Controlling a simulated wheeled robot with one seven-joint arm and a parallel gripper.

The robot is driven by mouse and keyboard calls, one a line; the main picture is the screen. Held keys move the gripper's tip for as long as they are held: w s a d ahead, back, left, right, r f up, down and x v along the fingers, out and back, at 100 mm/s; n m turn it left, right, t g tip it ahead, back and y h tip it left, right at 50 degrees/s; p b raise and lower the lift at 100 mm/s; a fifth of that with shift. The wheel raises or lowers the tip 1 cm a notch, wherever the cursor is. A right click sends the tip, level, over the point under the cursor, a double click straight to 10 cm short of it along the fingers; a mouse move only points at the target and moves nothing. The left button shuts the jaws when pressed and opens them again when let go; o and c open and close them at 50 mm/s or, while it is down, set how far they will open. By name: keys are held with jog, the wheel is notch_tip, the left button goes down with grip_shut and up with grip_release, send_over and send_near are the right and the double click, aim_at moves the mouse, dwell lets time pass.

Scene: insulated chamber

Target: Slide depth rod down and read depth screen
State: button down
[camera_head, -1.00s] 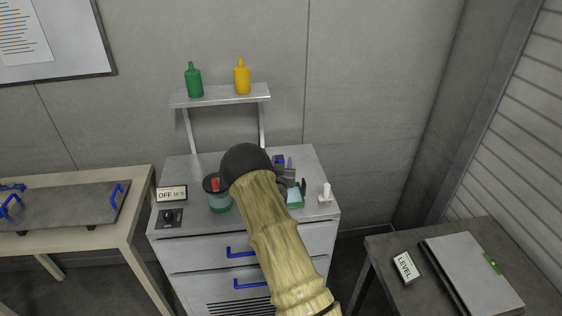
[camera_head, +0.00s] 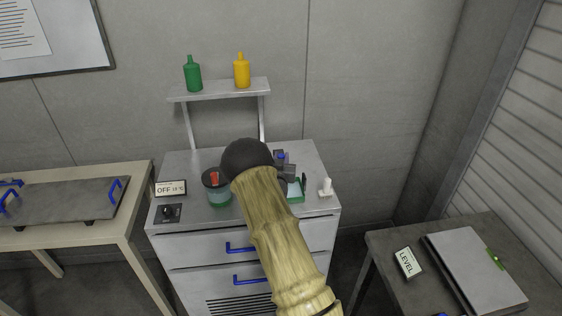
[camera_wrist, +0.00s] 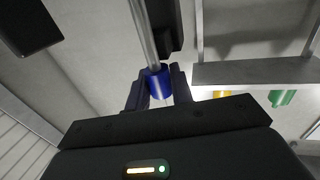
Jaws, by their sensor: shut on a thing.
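My gripper (camera_wrist: 158,88) is shut on a blue grip (camera_wrist: 157,84) that sits on a thin metal rod (camera_wrist: 143,30). In the wrist view the rod runs up past a dark block. In the head view my arm hides most of the rod and fingers; a bit of blue (camera_head: 281,156) shows just right of the dark wrist joint, above the metal cabinet. A small panel with the word LEVEL (camera_head: 407,262) lies on the right table. I cannot make out any depth reading.
A shelf (camera_head: 215,92) with green and yellow bottles is behind.

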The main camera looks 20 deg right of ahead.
jog(key=shift+f, duration=0.1)
jog(key=c, duration=1.3)
grip_release()
jog(key=shift+o, duration=0.2)
jog(key=shift+s, duration=0.1)
jog(key=b+v, duration=0.5)
jog(key=v, duration=1.2)
jog(key=shift+a, duration=0.15)
